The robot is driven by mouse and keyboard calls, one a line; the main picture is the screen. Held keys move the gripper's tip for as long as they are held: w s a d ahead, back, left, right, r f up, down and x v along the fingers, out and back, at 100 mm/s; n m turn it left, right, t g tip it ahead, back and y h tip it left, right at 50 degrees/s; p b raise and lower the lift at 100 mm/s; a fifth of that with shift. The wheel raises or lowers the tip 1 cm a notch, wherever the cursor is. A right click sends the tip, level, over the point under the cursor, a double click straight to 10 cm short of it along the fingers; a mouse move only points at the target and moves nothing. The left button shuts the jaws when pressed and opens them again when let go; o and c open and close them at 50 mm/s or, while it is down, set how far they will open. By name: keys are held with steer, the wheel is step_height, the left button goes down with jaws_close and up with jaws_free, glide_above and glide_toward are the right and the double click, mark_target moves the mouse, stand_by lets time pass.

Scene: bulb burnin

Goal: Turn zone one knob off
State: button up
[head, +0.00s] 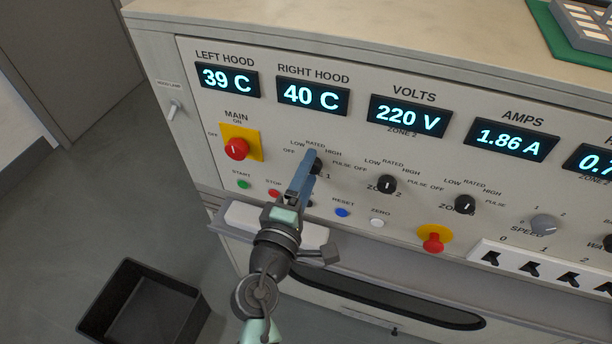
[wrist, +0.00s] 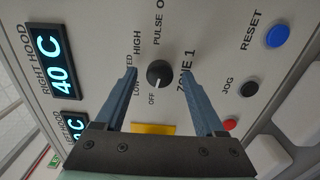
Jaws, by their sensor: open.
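The zone 1 knob (wrist: 159,73) is a round black knob on the pale panel, beside the ZONE 1 label. A small pale mark on it seems to lie on the side toward OFF, but it is too small to be sure. In the head view the knob (head: 319,165) is partly hidden behind my gripper (head: 304,166). My gripper (wrist: 159,74) is open in the wrist view, with its two blue fingers on either side of the knob. Gaps show between the fingers and the knob, and I cannot tell how far the tips are from the panel.
The zone 2 knob (head: 386,185) and another black knob (head: 464,204) are to the right. The red main switch (head: 236,149) is left. Buttons sit below, including blue RESET (head: 342,212). A black bin (head: 142,305) stands on the floor.

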steer(key=b+v, duration=0.1)
steer(key=v, duration=1.2)
steer(key=shift+b, duration=0.35)
steer(key=w+d+r+m+t, duration=0.15)
steer(key=w+r+m, duration=0.3)
steer(key=r, duration=0.65)
steer(key=w+d+r+m+t, duration=0.1)
steer(key=w+d+r+m, duration=0.3)
steer(key=r, duration=0.6)
steer(key=s+r+m+t+y+p, duration=0.2)
steer(key=s+r+p, duration=0.1)
steer(key=r, duration=1)
steer(key=s+r+m+t+y+p, duration=0.1)
steer(key=r+p, duration=0.5)
steer(key=r, duration=0.7)
steer(key=s+a+r+m+t+y+p, duration=0.1)
steer(key=s+r+m+t+y+p, duration=0.1)
steer(key=r, duration=1.2)
steer(key=s+m+t+p, duration=0.1)
steer(key=s+t+p, duration=0.1)
steer(key=s+p, duration=0.1)
steer(key=shift+s+t+y, duration=0.3)
steer(key=shift+s+t, duration=0.05)
steer(key=shift+s, duration=0.45)
